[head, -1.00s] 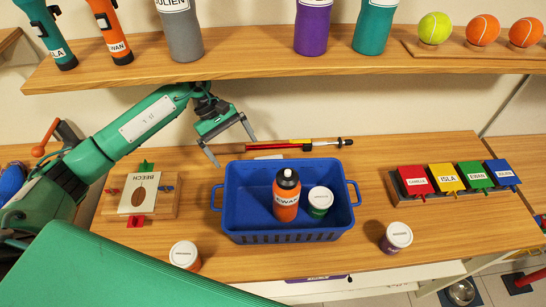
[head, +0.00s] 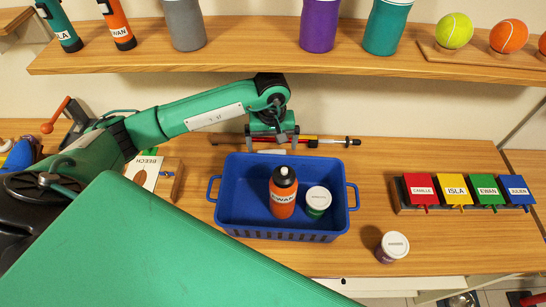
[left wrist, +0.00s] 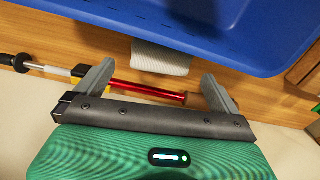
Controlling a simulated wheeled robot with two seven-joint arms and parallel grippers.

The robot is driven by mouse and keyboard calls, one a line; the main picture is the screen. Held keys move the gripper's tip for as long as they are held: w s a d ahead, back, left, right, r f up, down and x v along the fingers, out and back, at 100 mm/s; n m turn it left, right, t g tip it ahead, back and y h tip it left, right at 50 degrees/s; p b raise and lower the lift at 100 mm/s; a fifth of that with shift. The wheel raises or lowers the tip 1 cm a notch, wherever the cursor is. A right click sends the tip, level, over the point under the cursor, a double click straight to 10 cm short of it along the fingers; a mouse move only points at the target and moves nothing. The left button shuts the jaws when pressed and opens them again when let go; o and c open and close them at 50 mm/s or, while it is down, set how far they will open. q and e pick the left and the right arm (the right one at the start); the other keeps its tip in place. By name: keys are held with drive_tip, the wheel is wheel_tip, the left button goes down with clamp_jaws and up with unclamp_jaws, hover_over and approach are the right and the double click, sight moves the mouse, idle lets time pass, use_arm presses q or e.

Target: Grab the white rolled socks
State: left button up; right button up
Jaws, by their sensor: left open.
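The white rolled socks (left wrist: 160,58) show in the left wrist view as a small pale roll against the edge of the blue basket (left wrist: 210,25). In the head view a sliver of the white socks (head: 270,152) shows behind the basket (head: 228,212), mostly hidden by my gripper. My left gripper (head: 272,141) hangs over the back of the table, its fingers pointing at the socks. In the left wrist view the left gripper (left wrist: 158,71) is open and empty, with the socks between and beyond its two fingertips. My right gripper is not in view.
A red, yellow and black stick (left wrist: 140,90) lies across behind the socks. The basket holds an orange bottle (head: 284,205) and a white-lidded jar (head: 318,200). A shelf (head: 330,60) with bottles and balls overhangs the table. Another jar (head: 392,247) stands right of the basket.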

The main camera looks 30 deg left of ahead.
sight(272, 153)
use_arm(q)
drive_tip(key=shift+s+f+p, duration=0.15)
drive_tip(key=shift+f+p, duration=0.55)
drive_tip(key=shift+f, duration=1.5)
drive_tip(key=c, duration=1)
